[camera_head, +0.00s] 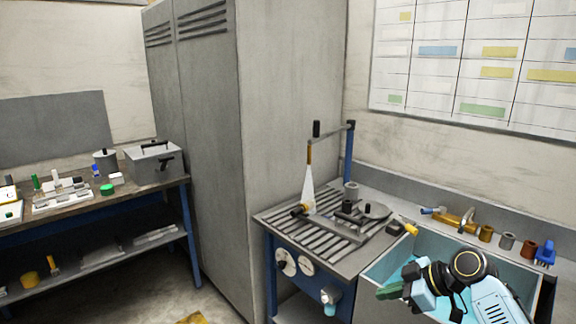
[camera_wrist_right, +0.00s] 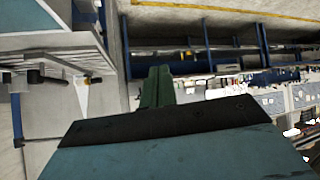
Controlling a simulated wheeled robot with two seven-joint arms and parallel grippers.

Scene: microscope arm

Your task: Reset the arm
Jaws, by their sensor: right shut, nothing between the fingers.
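The jointed arm (camera_head: 335,133) stands at the back of a slatted metal workbench (camera_head: 262,216), on a blue post (camera_head: 349,150). It reaches out to the left and ends in a black knob (camera_head: 316,129). Below that end is an orange-brown rod (camera_head: 309,154) with a pale cone (camera_head: 308,187) under it. My right gripper (camera_head: 388,291) is shut and empty in front of the sink, to the right of and well apart from the arm. Its green fingers also show pressed together in the right wrist view (camera_wrist_right: 157,87). My left gripper is not in view.
A sink (camera_head: 378,270) with a brass tap (camera_head: 455,220) and several small cups is at the right. A tall grey cabinet (camera_head: 290,100) stands behind. A cluttered shelf table (camera_head: 140,195) is at the left.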

